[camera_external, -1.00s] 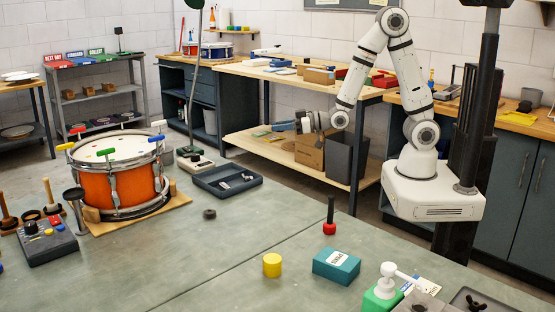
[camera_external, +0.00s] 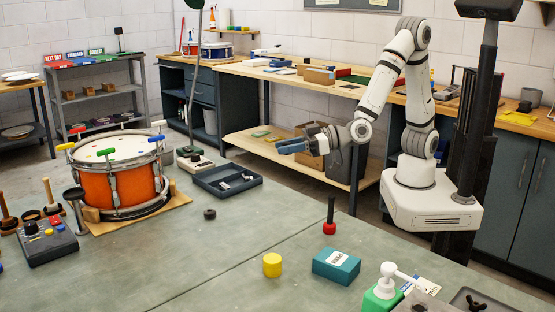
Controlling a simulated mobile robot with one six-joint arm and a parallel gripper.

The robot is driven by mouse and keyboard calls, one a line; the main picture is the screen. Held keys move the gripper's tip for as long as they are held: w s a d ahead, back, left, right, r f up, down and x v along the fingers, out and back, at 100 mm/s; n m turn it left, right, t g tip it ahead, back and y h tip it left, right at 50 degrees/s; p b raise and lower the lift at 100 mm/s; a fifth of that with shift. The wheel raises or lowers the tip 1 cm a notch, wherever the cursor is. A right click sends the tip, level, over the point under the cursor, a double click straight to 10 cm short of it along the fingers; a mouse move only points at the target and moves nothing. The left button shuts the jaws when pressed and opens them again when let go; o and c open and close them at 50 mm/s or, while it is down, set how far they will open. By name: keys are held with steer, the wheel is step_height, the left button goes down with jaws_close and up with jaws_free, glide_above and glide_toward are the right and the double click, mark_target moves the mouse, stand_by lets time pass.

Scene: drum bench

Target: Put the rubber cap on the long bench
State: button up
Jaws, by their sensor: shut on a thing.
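My gripper (camera_external: 292,146) is held out level in mid-air, in front of the wooden workbench and above the far edge of the green-grey bench in the picture. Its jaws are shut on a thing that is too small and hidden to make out. A small dark round piece (camera_external: 209,214) lies flat on the green-grey bench, right of the drum; I cannot tell whether it is the rubber cap. The long wooden workbench (camera_external: 240,71) runs along the back wall. The long green-grey bench (camera_external: 225,250) fills the foreground.
An orange drum (camera_external: 117,188) and a dark tray (camera_external: 227,182) stand on the green-grey bench.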

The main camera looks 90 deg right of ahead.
steer(key=s+a+n+y+b, duration=0.1)
steer(key=s+a, duration=0.7)
steer(key=a, duration=0.3)
steer(key=n+g+y+b, duration=0.1)
steer(key=y+b, duration=0.1)
glide_above(364, 247)
step_height(364, 247, down, 7)
steer(key=shift+r, duration=0.1)
steer(key=shift+f, duration=4.75)
steer(key=shift+f+b, duration=0.1)
steer(key=shift+b, duration=0.2)
steer(key=shift+f, duration=0.15)
steer(key=o, duration=1)
